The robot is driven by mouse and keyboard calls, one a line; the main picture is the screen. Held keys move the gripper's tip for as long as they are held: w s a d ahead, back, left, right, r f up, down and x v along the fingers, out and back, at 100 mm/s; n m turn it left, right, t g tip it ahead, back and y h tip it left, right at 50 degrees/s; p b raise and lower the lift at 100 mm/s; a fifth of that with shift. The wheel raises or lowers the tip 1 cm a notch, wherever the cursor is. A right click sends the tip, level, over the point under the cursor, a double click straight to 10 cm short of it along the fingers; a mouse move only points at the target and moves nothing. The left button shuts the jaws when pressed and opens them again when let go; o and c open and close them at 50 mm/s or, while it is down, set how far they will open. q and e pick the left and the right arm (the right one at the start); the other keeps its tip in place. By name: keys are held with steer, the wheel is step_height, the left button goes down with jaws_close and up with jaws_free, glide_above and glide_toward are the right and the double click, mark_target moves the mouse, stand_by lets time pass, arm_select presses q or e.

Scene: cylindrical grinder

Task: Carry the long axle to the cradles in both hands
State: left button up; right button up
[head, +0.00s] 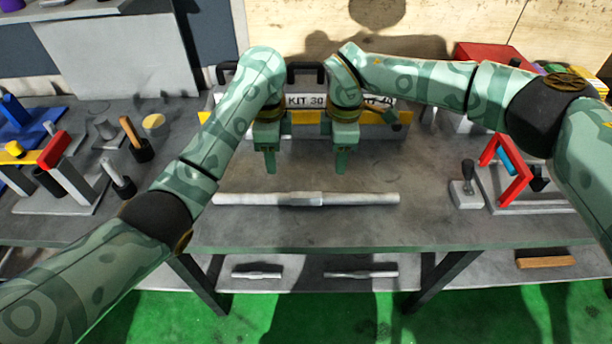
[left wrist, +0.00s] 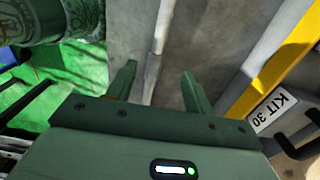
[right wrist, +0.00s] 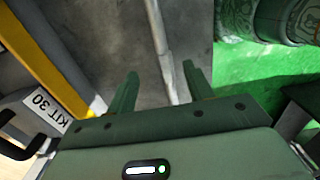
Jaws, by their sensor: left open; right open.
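The long axle (head: 365,199), a pale grey stepped bar with a thicker middle, lies on the grey table near its front edge. My left gripper (head: 270,168) and right gripper (head: 341,166) are side by side beyond the axle, fingers down, open and empty. In the left wrist view the axle (left wrist: 157,45) runs between the open fingers (left wrist: 158,70), apart from them. In the right wrist view the axle (right wrist: 160,40) likewise shows between the open fingers (right wrist: 160,70). I cannot tell for sure which fixtures are the cradles.
A yellow-edged bin (head: 300,115) labelled KIT 30 stands behind my grippers. A red-and-grey fixture (head: 512,172) and a small lever block (head: 466,190) stand at right. Blue and red fixtures (head: 70,170) are at left. Shorter bars (head: 361,274) lie on the lower shelf.

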mark_target(334, 195)
arm_select(q)
step_height(334, 195, down, 16)
steer(key=shift+r, duration=0.1)
arm_select(e)
step_height(334, 195, down, 16)
steer(key=shift+r, duration=0.1)
arm_select(q)
jaws_close()
arm_select(e)
jaws_close()
stand_by(1.2)
